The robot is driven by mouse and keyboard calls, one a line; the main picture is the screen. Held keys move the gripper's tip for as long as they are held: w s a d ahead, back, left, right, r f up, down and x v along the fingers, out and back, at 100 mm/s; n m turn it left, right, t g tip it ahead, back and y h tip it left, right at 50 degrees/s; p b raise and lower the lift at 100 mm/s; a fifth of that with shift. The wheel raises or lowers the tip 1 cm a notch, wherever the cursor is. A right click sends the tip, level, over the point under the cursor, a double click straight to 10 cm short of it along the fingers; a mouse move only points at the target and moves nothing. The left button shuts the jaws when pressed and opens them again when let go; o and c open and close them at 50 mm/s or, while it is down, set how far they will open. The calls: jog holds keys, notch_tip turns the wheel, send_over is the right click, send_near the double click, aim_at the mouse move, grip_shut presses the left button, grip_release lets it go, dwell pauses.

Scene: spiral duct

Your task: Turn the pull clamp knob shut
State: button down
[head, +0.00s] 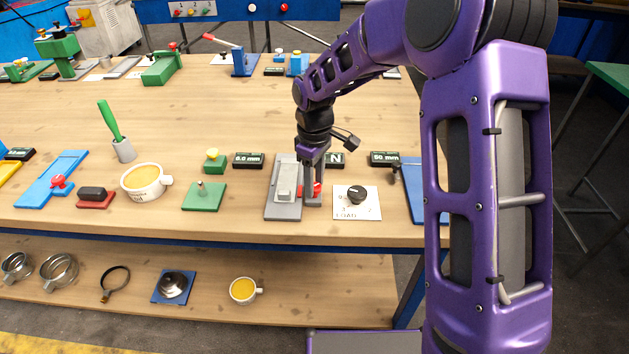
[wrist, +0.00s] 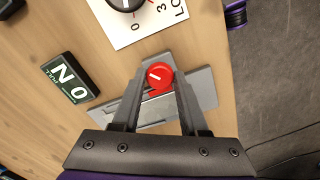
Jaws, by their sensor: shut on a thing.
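The pull clamp is a grey plate (head: 283,207) with a pale grey block on it, near the table's front edge in the head view. Its round red knob (wrist: 158,78) has a short white mark, seen tilted in the wrist view. In the head view the knob (head: 317,187) shows only partly behind my fingers. My gripper (head: 312,198) reaches down at the right side of the plate. In the wrist view its two fingers stand on either side of the knob and are shut on it. Part of the plate (wrist: 207,90) is hidden by the fingers.
A white LOAD dial plate (head: 370,211) with a black knob lies just right of the clamp. A black label block (wrist: 70,78) stands behind the clamp. A green plate (head: 204,200) with a post is to the left. The bench's front edge is close.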

aim_at(315, 186)
jog(key=m, duration=0.4)
jog(key=shift+m, duration=1.8)
jog(key=shift+c, duration=2.2)
grip_release()
jog(key=shift+r, duration=0.1)
notch_tip(315, 186, up, 17)
jog(key=p, duration=0.1)
jog(key=shift+r, duration=0.1)
